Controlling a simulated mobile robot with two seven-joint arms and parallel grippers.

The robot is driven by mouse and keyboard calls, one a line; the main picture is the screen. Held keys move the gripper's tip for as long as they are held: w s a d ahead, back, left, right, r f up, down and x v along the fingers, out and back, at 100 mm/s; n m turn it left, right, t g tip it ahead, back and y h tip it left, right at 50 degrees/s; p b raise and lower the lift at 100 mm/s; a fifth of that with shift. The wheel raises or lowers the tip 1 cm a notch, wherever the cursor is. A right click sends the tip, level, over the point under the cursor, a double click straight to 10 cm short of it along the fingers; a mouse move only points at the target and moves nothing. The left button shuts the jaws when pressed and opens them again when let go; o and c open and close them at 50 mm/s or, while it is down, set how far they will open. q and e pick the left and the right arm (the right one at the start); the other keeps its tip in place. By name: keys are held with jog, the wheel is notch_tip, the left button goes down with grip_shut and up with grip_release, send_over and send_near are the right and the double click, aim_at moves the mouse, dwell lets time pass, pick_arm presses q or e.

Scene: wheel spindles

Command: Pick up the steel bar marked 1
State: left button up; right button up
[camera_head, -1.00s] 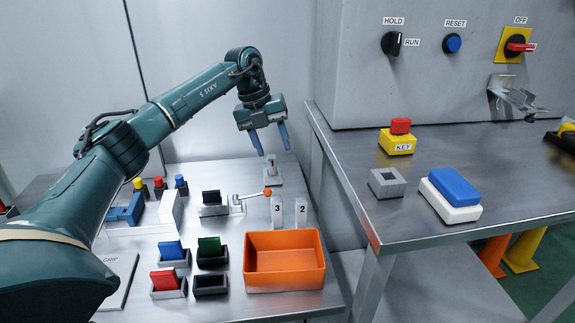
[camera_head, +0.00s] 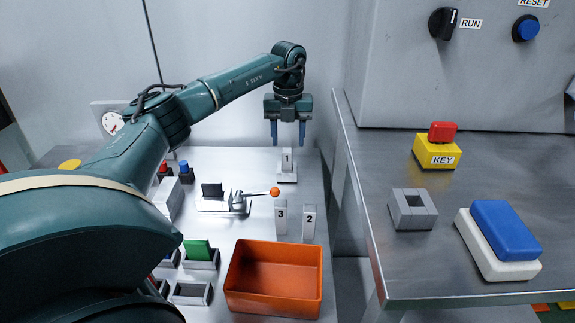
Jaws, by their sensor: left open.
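The steel bar marked 1 (camera_head: 287,161) stands upright in a small grey base (camera_head: 287,178) at the back right of the left table. My left gripper (camera_head: 288,140) is open and points down, its two blue fingers apart just above the bar. The bar's top shows a little below the fingertips, between them in the picture. I cannot tell the exact depth between them. My right gripper is not in view.
Bars marked 3 (camera_head: 281,217) and 2 (camera_head: 309,222) stand nearer the front, behind an orange bin (camera_head: 274,278). A clamp with an orange-knobbed lever (camera_head: 275,191) lies left of them. The right table (camera_head: 460,200) rises beside, holding a yellow key block (camera_head: 436,152).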

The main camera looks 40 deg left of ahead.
aim_at(287, 150)
pick_arm(q)
jog(key=shift+s+a+f+b, duration=0.1)
jog(key=shift+f+b, duration=0.35)
jog(key=shift+f, duration=2.35)
jog(key=shift+c, duration=0.2)
jog(key=shift+r, duration=0.1)
grip_shut()
